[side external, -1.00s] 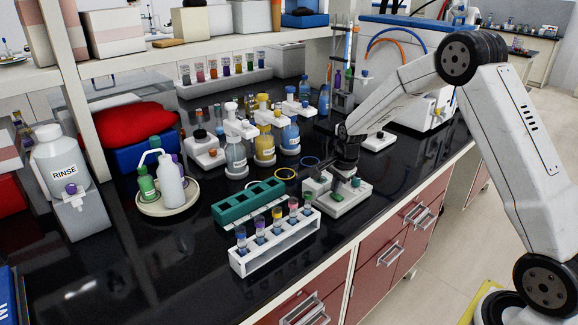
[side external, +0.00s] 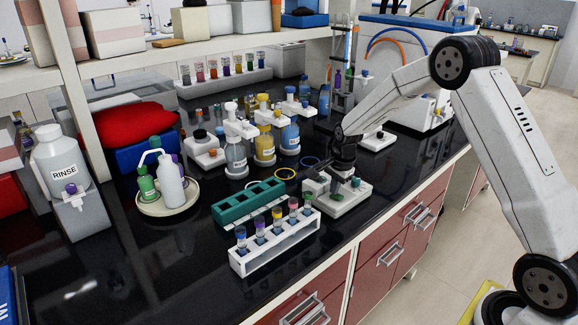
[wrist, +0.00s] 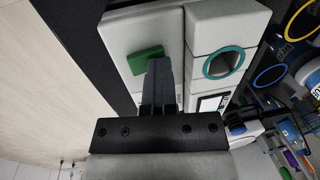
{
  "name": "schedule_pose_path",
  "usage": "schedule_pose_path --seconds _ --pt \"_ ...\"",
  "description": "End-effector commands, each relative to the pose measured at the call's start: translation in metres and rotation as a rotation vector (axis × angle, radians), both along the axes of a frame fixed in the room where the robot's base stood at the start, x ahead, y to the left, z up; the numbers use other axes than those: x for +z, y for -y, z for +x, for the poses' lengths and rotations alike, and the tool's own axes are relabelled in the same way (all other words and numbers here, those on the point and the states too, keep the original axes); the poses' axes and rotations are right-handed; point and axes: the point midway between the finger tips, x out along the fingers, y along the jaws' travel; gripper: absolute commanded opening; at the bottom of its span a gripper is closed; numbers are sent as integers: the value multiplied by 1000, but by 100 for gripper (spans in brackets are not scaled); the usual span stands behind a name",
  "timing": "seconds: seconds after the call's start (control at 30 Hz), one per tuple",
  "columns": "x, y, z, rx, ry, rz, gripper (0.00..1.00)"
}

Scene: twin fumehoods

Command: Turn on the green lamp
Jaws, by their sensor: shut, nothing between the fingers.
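A white device (side external: 350,199) sits near the counter's front edge in the side view. In the wrist view its pale top (wrist: 117,35) carries a raised green rectangular piece (wrist: 143,60) and a teal ring (wrist: 223,62) around a dark round opening. I cannot tell whether any lamp is lit. My gripper (wrist: 158,62) is shut and empty, its fingertips overlapping the near right edge of the green piece in the wrist view. Contact cannot be told. In the side view my gripper (side external: 338,186) points down at the device and hides part of its top.
A teal rack (side external: 249,204) and a white rack (side external: 275,246) with several capped tubes stand left of the device. Several wash bottles (side external: 264,150) stand behind. A yellow ring (side external: 285,174) lies on the counter nearby.

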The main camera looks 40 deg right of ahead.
Motion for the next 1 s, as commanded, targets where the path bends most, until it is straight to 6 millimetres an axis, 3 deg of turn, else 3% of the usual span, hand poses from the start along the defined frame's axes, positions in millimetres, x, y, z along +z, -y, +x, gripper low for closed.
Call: schedule_pose_path --seconds 0.5,1.0 --pt "1 0 -16 -1 -7 2 0" --pt "3 0 -17 0 -3 1 0"
